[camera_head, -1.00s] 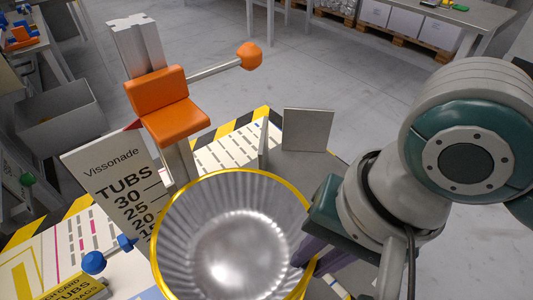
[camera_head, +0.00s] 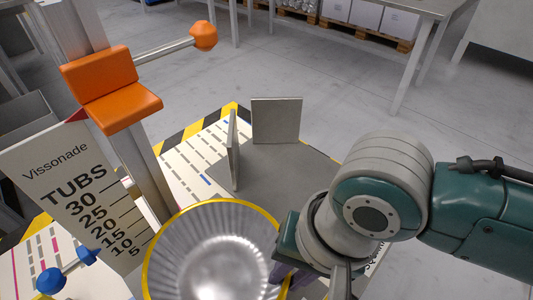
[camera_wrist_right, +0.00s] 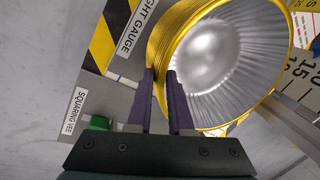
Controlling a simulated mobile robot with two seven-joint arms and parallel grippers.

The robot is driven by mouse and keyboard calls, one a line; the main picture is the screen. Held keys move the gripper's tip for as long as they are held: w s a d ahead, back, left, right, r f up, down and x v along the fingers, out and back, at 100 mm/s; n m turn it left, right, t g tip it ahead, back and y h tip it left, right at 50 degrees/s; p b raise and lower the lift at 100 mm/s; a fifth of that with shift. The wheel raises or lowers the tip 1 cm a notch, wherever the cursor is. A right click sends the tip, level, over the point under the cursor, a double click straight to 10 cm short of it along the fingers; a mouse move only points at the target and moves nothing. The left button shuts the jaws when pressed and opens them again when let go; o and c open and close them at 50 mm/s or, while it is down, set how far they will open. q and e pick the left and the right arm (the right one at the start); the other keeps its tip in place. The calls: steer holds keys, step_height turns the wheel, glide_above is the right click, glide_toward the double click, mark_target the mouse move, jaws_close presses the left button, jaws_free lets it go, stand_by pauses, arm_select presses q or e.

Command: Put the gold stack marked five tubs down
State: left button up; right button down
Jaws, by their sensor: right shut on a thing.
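The gold stack of tubs (camera_head: 192,248) has a gold rim and a shiny, ribbed silver inside, its open mouth facing up toward the head camera. It is at the bottom middle of the head view and at the upper right of the right wrist view (camera_wrist_right: 215,50). My right gripper (camera_head: 283,272) is at its right side. In the right wrist view its purple fingers (camera_wrist_right: 161,75) are shut on the stack's wall, one finger showing against the silver inside. The underside of the stack is hidden, so contact below cannot be told. My left gripper is not in view.
A white tubs gauge board (camera_head: 75,185) stands left of the stack, near blue knobs (camera_head: 52,280). Behind is an orange press part (camera_head: 112,92) on a metal column. Two upright grey plates (camera_head: 276,120) stand on a grey surface (camera_head: 255,180), clear in front of them.

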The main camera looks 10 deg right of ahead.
steer(key=shift+d+f, duration=0.1)
steer(key=shift+f, duration=0.2)
steer(key=c, duration=0.8)
jaws_free()
steer(key=shift+d+f, duration=0.1)
steer(key=shift+f, duration=0.05)
steer(key=shift+a, duration=0.2)
steer(key=shift+r, duration=0.6)
steer(key=s+d+r+n+t+p, duration=0.1)
steer(key=s+r+n+p, duration=0.15)
steer(key=r, duration=0.45)
steer(key=s+d+r+n+t+p, duration=0.1)
steer(key=r+n+p, duration=0.15)
steer(key=r, duration=0.45)
steer(key=s+d, duration=0.2)
steer(key=d, duration=0.1)
steer(key=s+d+n+h, duration=0.1)
steer(key=d, duration=0.2)
steer(key=s+d+n+h, duration=0.1)
steer(key=s+d, duration=0.1)
steer(key=d, duration=0.2)
steer(key=shift+s+r+t, duration=0.3)
